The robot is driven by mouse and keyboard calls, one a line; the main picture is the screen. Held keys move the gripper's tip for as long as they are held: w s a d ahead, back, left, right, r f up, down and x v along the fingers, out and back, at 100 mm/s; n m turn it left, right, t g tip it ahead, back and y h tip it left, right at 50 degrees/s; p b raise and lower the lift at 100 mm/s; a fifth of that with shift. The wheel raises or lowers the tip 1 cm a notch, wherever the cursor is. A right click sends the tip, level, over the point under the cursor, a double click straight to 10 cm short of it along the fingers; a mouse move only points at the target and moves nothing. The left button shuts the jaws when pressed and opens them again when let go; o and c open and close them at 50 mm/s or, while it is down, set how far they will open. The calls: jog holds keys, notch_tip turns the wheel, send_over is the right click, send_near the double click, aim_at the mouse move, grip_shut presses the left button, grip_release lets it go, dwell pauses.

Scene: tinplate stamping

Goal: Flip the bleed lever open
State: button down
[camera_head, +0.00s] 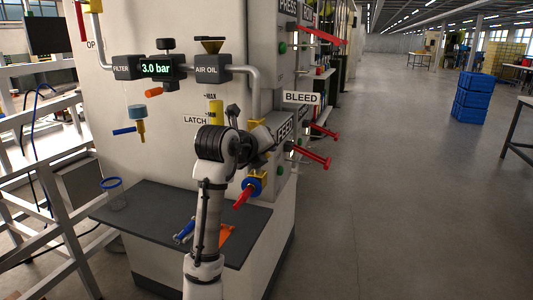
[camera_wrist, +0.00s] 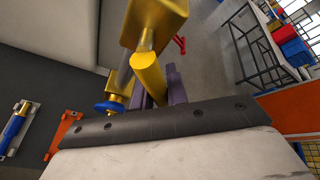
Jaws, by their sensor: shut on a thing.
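The bleed lever shows in the wrist view as a thick yellow rod (camera_wrist: 148,68) slanting down from a yellow block (camera_wrist: 152,22). My gripper (camera_wrist: 161,88) has its dark purple fingers at the rod's lower end and is shut on it; the rod hides part of the fingers. In the head view my gripper (camera_head: 262,134) is at the machine's corner, below and left of the BLEED sign (camera_head: 301,98). Only a bit of yellow (camera_head: 258,123) shows there behind my wrist, so the lever's exact angle is unclear.
Below is a valve with a blue ring (camera_head: 256,187) and red handle (camera_head: 243,197). Red levers (camera_head: 315,158) stick out to the right. A dark shelf (camera_head: 150,213) holds a clear cup (camera_head: 113,192), a blue tool (camera_head: 184,232) and an orange piece (camera_head: 226,233).

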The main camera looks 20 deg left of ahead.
dwell(0.4)
jog(key=c, duration=1.4)
grip_release()
jog(key=shift+a, duration=0.1)
